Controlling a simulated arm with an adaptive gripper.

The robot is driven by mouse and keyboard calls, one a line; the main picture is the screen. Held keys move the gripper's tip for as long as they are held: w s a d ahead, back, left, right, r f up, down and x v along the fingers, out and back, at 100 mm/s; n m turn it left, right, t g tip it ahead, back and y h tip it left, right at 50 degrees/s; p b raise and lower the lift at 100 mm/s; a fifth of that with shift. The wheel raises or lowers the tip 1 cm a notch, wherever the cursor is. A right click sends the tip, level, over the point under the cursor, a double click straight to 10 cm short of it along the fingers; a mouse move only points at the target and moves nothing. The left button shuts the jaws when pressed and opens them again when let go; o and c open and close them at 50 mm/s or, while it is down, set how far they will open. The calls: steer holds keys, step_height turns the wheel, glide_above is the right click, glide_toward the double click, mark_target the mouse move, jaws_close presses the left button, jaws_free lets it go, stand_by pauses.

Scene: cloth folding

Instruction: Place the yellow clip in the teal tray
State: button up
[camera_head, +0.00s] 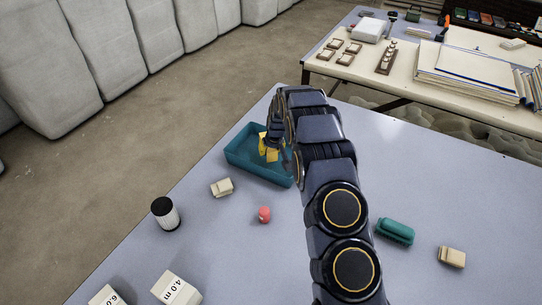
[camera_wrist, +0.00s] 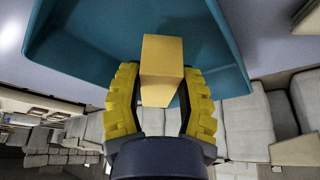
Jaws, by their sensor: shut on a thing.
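The teal tray (camera_head: 243,167) stands on the table at the upper middle of the head view. Its inside fills the upper part of the wrist view (camera_wrist: 90,45). My gripper (camera_head: 268,150) reaches down into or just over the tray. In the wrist view, its yellow ridged fingers (camera_wrist: 161,78) are closed around the yellow clip (camera_wrist: 162,62), a plain block. In the head view, the clip is hard to tell from the yellow fingers. Whether the clip touches the tray floor cannot be told.
A cream block (camera_head: 222,187), a red piece (camera_head: 264,214) and a black-and-white cylinder (camera_head: 165,213) lie near the tray. A teal brush-like object (camera_head: 395,230) and another cream block (camera_head: 451,257) lie right of my arm. White labelled boxes (camera_head: 176,288) stand at the front left.

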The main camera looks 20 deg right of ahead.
steer(key=shift+f, duration=1.55)
steer(key=shift+f, duration=0.1)
steer(key=o, duration=0.9)
steer(key=shift+c, duration=0.2)
